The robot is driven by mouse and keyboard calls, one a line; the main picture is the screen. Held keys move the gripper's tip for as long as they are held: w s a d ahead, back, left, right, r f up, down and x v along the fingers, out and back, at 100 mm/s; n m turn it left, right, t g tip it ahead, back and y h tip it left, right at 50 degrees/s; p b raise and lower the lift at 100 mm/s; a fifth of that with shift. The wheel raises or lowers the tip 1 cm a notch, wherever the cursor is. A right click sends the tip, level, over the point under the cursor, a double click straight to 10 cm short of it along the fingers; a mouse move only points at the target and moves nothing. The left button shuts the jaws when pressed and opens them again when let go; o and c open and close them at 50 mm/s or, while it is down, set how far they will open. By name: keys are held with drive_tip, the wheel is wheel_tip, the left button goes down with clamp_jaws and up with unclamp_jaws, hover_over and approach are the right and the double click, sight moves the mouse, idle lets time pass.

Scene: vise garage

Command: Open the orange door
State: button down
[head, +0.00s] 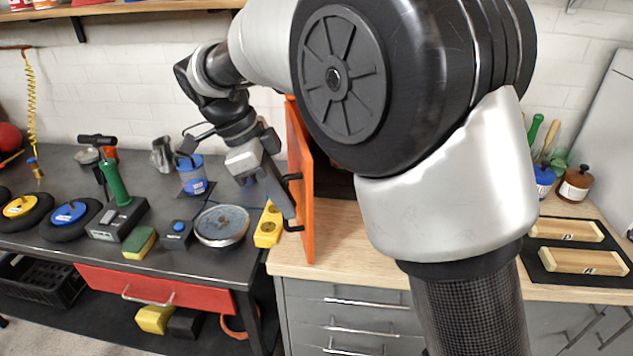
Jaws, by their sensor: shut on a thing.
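The orange door (300,180) stands swung out toward me, seen nearly edge-on above the wooden counter. A black handle (293,228) is on its left face. My gripper (289,206) is at the door's left side and is shut on the handle. The exact contact of the fingers is small and hard to see. A dark opening (338,180) shows to the right of the door. My own arm hides most of the cabinet behind it.
A yellow block (268,226) lies close below my gripper. Wooden blocks (568,230) lie on a black mat at right.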

drive_tip(key=a+p, duration=0.3)
drive_tip(key=a, duration=0.4)
drive_tip(key=shift+a, duration=0.15)
drive_tip(key=shift+w, duration=0.1)
drive_tip(key=c, duration=1.8)
unclamp_jaws()
drive_tip(key=shift+c, duration=0.2)
drive_tip(key=p+v, duration=0.4)
drive_tip(key=v, duration=1.3)
drive_tip(key=shift+r+p, duration=0.3)
drive_tip(key=shift+p, duration=0.1)
drive_tip(key=shift+w, duration=0.15)
